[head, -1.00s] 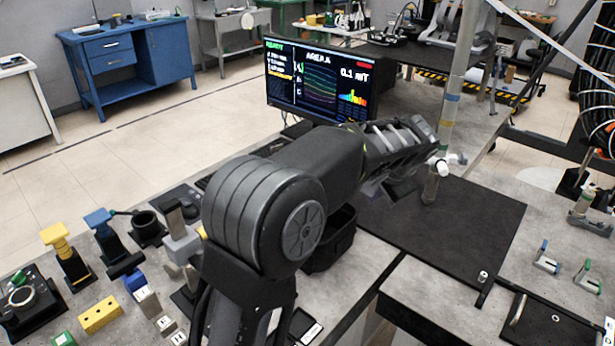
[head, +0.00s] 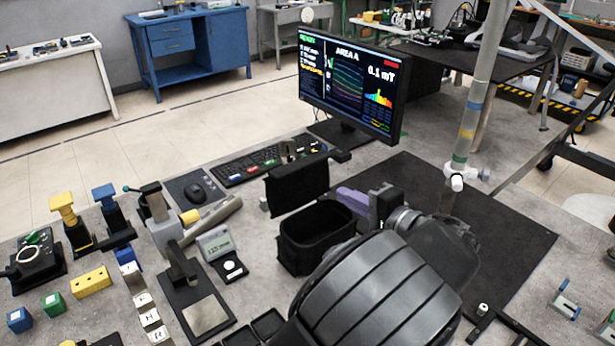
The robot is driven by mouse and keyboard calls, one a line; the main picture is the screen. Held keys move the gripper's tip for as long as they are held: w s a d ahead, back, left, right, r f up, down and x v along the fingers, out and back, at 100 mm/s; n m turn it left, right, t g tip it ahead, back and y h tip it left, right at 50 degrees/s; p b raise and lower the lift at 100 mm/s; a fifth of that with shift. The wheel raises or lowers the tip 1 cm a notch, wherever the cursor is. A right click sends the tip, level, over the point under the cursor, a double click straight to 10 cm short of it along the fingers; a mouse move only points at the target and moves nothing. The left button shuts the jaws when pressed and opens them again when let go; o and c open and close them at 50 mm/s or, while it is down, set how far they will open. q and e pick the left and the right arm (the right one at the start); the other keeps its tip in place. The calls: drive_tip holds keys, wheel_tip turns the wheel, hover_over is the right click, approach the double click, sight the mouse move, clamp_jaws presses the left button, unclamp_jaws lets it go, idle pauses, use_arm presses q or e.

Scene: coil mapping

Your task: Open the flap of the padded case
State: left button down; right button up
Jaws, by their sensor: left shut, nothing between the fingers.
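The padded case (head: 312,258) is a black, open-topped box on the grey bench in the middle of the head view. Its dark inside shows. A black flap (head: 297,186) stands upright at the far side of the case, clear of the opening. My left gripper (head: 355,204) is just right of the case and points towards it. It is shut, with nothing visibly held. A purple part shows at its front; I cannot tell whether it belongs to the gripper. My forearm hides the near right side of the case. My right gripper is not in view.
A monitor (head: 350,85) and a keyboard (head: 268,162) stand behind the case. A pole (head: 474,110) rises at the right from a dark mat (head: 510,240). Coloured blocks and small stands crowd the bench at the left.

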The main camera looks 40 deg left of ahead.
sight(300, 173)
use_arm(q)
drive_tip(key=p+x, duration=0.3)
drive_tip(key=x, duration=1)
drive_tip(key=shift+a+f, duration=0.15)
drive_tip(key=shift+a, duration=0.15)
drive_tip(key=shift+w+a+f, duration=0.1)
drive_tip(key=shift+w+a, duration=0.05)
